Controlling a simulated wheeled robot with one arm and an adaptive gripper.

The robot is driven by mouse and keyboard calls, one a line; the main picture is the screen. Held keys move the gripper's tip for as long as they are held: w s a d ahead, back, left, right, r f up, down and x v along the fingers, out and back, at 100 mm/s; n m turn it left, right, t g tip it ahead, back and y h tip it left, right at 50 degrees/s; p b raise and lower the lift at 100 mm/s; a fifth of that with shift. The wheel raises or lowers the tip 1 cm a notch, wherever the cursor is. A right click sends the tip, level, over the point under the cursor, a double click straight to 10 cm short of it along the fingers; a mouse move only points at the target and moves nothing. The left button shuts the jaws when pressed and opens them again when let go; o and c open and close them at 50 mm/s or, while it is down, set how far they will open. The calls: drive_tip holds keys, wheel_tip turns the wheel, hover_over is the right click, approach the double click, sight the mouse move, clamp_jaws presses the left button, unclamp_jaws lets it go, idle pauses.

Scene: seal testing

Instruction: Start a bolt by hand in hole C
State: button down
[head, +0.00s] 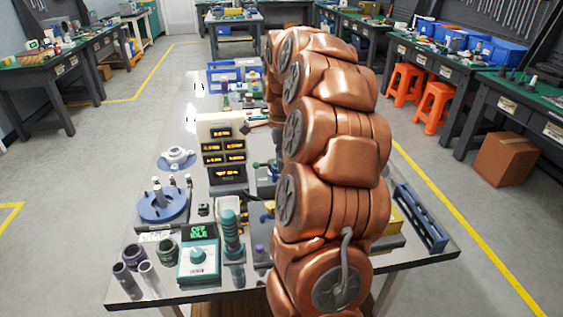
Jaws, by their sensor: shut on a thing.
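My copper arm rises through the middle of the head view and bends over the table, hiding much of its right half. My gripper is hidden behind the arm links, so I cannot see its fingers or what is between them. A blue round fixture (163,208) with upright grey metal posts stands at the table's left. A pale flanged part (177,160) sits behind it. I cannot make out hole C or any bolt, as they are too small or hidden behind my arm.
Orange stools (434,105) and a cardboard box (504,158) stand beyond. Floor is clear at left.

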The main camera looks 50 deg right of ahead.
drive_tip(key=shift+f, duration=0.2)
drive_tip(key=shift+f+b, duration=0.75)
drive_tip(key=shift+f+b, duration=0.9)
drive_tip(key=shift+f, duration=0.05)
idle(1.3)
drive_tip(key=shift+f+b, duration=0.1)
drive_tip(key=shift+b, duration=0.3)
idle(0.8)
drive_tip(key=shift+f+m+b, duration=0.1)
drive_tip(key=shift+m+b, duration=1.5)
drive_tip(key=shift+m, duration=0.8)
drive_tip(key=shift+m+b, duration=0.5)
drive_tip(key=shift+m, duration=1.1)
